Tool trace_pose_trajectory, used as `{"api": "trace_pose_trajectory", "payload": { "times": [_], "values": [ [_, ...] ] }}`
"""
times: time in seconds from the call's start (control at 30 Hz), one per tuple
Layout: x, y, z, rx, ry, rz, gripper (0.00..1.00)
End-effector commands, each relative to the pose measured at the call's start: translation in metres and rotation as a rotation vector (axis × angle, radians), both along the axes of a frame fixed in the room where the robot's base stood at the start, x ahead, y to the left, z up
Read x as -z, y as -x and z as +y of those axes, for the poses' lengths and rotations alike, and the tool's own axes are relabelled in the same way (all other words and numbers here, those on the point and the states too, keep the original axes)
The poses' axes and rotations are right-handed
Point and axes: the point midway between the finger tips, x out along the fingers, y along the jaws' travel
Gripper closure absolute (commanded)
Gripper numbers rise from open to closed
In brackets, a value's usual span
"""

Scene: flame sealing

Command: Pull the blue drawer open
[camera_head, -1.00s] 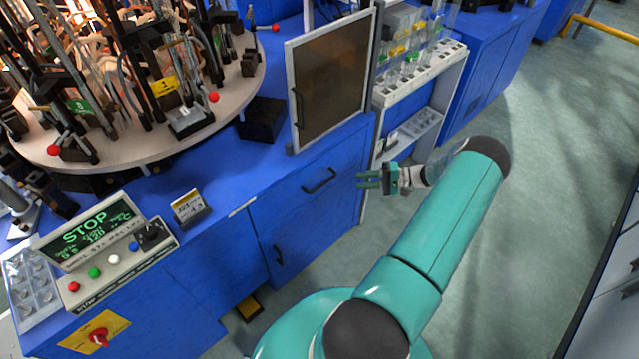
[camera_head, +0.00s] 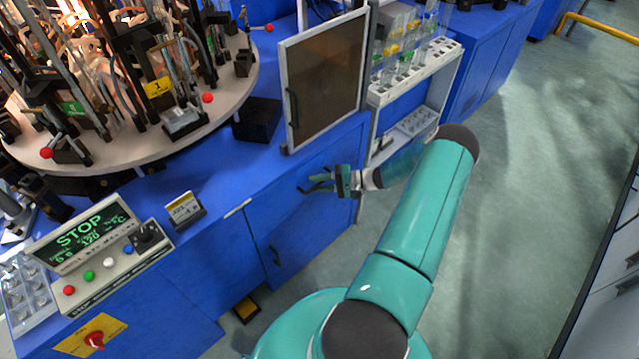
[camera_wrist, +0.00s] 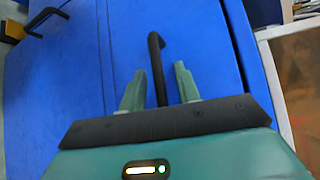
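The blue drawer (camera_head: 290,207) is in the upper front of the blue cabinet and looks shut. It also shows in the wrist view (camera_wrist: 205,50). Its black bar handle (camera_wrist: 157,65) stands between the two teal fingers in the wrist view. My gripper (camera_head: 318,183) is at the drawer front in the head view, where it partly covers the handle. In the wrist view my gripper (camera_wrist: 159,90) is open, with a gap on each side of the handle. Whether a finger touches the handle is not clear.
Below the drawer is a cabinet door with a black handle (camera_head: 274,254). A framed dark panel (camera_head: 324,80) stands on the countertop above. A white rack (camera_head: 415,75) with glassware stands to the right. The floor (camera_head: 520,200) at right is clear.

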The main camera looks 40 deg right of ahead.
Motion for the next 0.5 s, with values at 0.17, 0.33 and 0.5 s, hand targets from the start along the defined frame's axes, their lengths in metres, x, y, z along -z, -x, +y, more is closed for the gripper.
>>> {"api": "trace_pose_trajectory", "payload": {
  "times": [0.17, 0.33, 0.5],
  "values": [
    [0.0000, 0.0003, -0.0003, 0.000, 0.000, 0.000, 0.73],
    [0.0000, 0.0005, -0.0005, 0.000, 0.000, 0.000, 1.00],
    [0.0000, 0.0006, -0.0007, 0.000, 0.000, 0.000, 1.00]
  ]
}}
